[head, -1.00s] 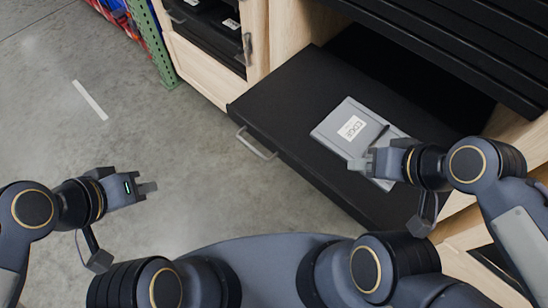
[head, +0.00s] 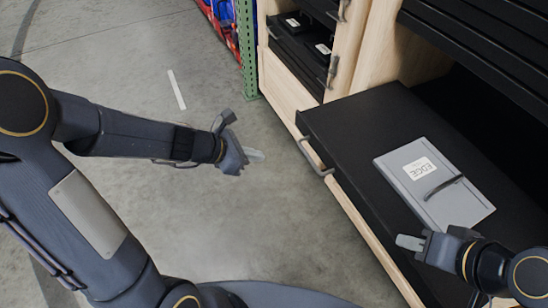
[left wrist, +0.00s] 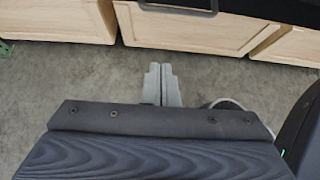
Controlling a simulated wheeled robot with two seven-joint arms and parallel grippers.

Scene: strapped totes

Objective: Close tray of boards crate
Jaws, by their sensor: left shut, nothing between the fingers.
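A black pull-out tray (head: 352,125) stands out from a light wood cabinet, with a grey bar handle (head: 310,155) on its front. A flat grey crate (head: 455,203) with a white "EDGE" label and a dark strap lies on it. My left gripper (head: 256,155) is shut and empty, over the floor left of the handle and apart from it. Its closed fingers (left wrist: 161,85) show in the left wrist view, with a dark edge and handle (left wrist: 185,8) at the top. My right gripper (head: 409,242) is near the crate's lower left side, its jaw gap hidden.
More black trays (head: 480,50) sit in the cabinet above the open one. Another wood cabinet (head: 285,85) holding dark boxes stands at the back, beside a green perforated post (head: 246,50). The concrete floor (head: 215,225) left of the tray is clear.

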